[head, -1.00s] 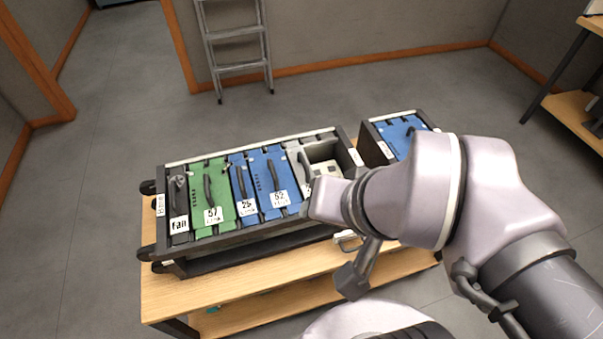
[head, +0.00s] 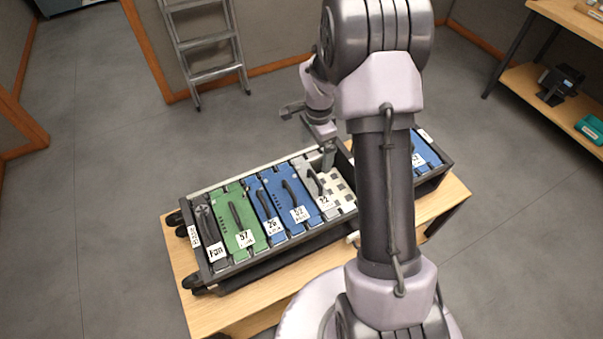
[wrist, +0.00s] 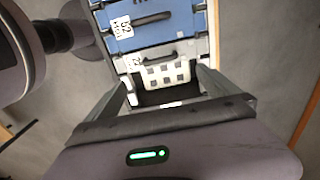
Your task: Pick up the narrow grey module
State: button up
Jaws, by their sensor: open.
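The narrow grey module (head: 309,193), with a dark handle and a label that seems to read 12, sits in the rack right of the blue modules. A white checkered patch (head: 342,193) lies just to its right. In the wrist view the grey module (wrist: 133,64) lies ahead of my gripper (wrist: 163,77), with the checkered patch between the fingers in the picture. My gripper is open and empty, over the right end of the rack. It also shows in the head view (head: 322,140), with my arm hiding part of that end.
The rack (head: 272,258) stands on a wooden table (head: 190,262). It holds a dark fan module (head: 211,238), a green module (head: 238,219) and blue modules (head: 292,203). A second case with a blue module (head: 424,150) stands to the right. A ladder (head: 208,50) leans behind.

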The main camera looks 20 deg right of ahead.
aim_at(315, 177)
notch_tip(315, 177, down, 15)
jog(key=b, duration=0.4)
jog(key=shift+d+f, duration=0.1)
jog(key=shift+f, duration=0.05)
jog(key=c, duration=1.9)
notch_tip(315, 177, up, 17)
jog(key=p, duration=0.6)
jog(key=shift+p, duration=0.4)
jog(key=shift+f, duration=0.1)
